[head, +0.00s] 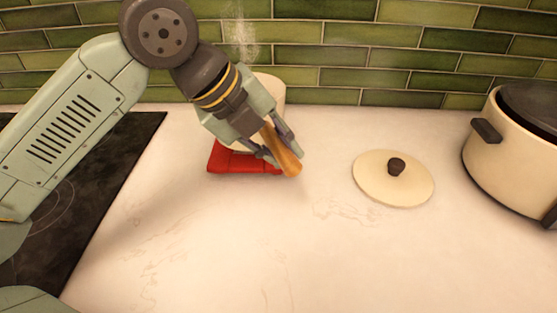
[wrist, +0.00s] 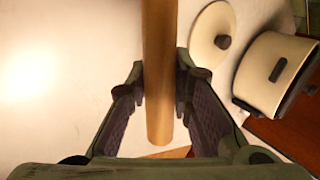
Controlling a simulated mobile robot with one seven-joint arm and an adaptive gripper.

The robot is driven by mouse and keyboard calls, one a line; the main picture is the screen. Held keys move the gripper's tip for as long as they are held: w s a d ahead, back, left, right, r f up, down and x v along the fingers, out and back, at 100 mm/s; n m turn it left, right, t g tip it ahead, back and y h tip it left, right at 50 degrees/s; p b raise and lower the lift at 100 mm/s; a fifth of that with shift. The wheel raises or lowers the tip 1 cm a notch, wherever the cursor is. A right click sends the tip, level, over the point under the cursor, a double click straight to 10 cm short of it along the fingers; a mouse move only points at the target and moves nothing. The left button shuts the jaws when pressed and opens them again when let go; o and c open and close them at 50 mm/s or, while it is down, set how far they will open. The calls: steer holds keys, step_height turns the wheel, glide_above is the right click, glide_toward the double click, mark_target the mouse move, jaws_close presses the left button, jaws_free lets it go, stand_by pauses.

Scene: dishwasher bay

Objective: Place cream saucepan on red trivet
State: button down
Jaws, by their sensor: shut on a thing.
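The cream saucepan (head: 272,88) is at the back of the counter near the tiles, mostly hidden behind my gripper. Its wooden handle (head: 288,163) points toward the camera and tilts downward in the picture. My gripper (head: 277,148) is shut on this handle, which also runs between the fingers in the wrist view (wrist: 158,70). The red trivet (head: 228,160) lies on the counter below the gripper, partly hidden by it. The pan shows just above and behind the trivet; I cannot tell whether they touch.
A cream lid with a dark knob (head: 375,185) lies on the counter to the right. A large cream pot (head: 500,155) with a dark lid stands at the right edge. A black hob (head: 90,195) is at left. The front counter (head: 230,250) is clear. Green tiles close off the back.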

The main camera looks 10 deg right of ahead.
step_height(320, 180, down, 3)
steer(key=shift+f+b, duration=0.1)
steer(key=shift+b, duration=0.5)
steer(key=c, duration=1.4)
jaws_free()
steer(key=shift+c, duration=0.2)
steer(key=p+v, duration=0.4)
steer(key=v, duration=0.8)
steer(key=shift+s, duration=0.1)
